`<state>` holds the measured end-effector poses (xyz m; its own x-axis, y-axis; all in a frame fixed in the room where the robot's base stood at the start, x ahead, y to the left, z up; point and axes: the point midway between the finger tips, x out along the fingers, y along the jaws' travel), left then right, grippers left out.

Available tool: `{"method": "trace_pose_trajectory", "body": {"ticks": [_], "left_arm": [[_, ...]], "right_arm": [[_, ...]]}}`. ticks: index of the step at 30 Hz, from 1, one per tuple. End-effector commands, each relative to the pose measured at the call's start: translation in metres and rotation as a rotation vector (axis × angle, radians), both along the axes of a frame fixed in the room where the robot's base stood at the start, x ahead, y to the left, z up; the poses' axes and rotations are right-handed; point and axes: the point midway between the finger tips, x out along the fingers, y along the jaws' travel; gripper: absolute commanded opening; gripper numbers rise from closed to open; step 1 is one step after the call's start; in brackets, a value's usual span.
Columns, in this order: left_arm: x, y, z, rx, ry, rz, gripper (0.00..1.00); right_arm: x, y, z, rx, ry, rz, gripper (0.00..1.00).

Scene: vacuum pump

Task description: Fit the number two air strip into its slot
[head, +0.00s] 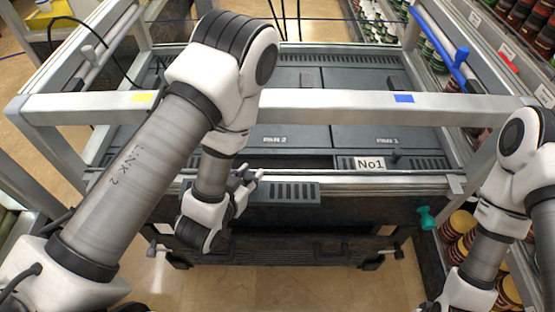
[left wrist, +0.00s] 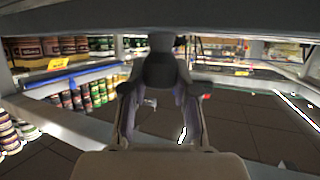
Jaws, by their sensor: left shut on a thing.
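A dark grey slotted strip (head: 285,192), which I take for the number two air strip, is held by my left gripper (head: 247,184) at its left end. It lies roughly level and overlaps the front rail of the pump frame in the head view; its height above the rail is unclear. The number one strip (head: 433,163) sits at the front right of the deck, with a "No1" label. The dark front recess (head: 300,165) to its left looks bare; my arm hides part of it. The left fingers also show in the left wrist view (left wrist: 160,105). My right gripper is out of view.
Panels marked "PAN 2" (head: 275,140) and "PAN 1" (head: 387,140) cover the deck. A pale crossbar (head: 330,104) runs above them. Shelves with jars (head: 460,225) stand at the right.

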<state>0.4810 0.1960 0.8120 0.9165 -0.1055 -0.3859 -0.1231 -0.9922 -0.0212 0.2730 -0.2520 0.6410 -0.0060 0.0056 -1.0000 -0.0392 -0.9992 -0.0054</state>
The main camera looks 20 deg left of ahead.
Motion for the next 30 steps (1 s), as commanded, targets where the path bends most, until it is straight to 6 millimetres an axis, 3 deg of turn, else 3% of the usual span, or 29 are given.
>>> {"method": "trace_pose_trajectory", "body": {"ticks": [1, 6, 9, 20, 22, 30], "left_arm": [[0.010, -0.001, -0.013, 0.000, -0.009, -0.002, 0.00], [0.046, -0.005, -0.010, 0.000, -0.011, -0.001, 0.00], [0.070, -0.008, 0.002, -0.001, -0.004, 0.001, 0.00], [0.149, -0.017, 0.000, -0.001, -0.002, 0.001, 0.00], [0.145, -0.017, -0.019, 0.000, 0.006, 0.001, 0.00], [0.145, -0.016, -0.047, -0.001, 0.002, 0.002, 0.00]], "right_arm": [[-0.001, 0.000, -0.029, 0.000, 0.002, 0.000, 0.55], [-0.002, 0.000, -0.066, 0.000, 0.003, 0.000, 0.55], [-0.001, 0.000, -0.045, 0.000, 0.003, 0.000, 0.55], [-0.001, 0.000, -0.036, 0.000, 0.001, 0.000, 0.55], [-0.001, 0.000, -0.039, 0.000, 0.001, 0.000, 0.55], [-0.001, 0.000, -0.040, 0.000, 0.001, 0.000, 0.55]]}}
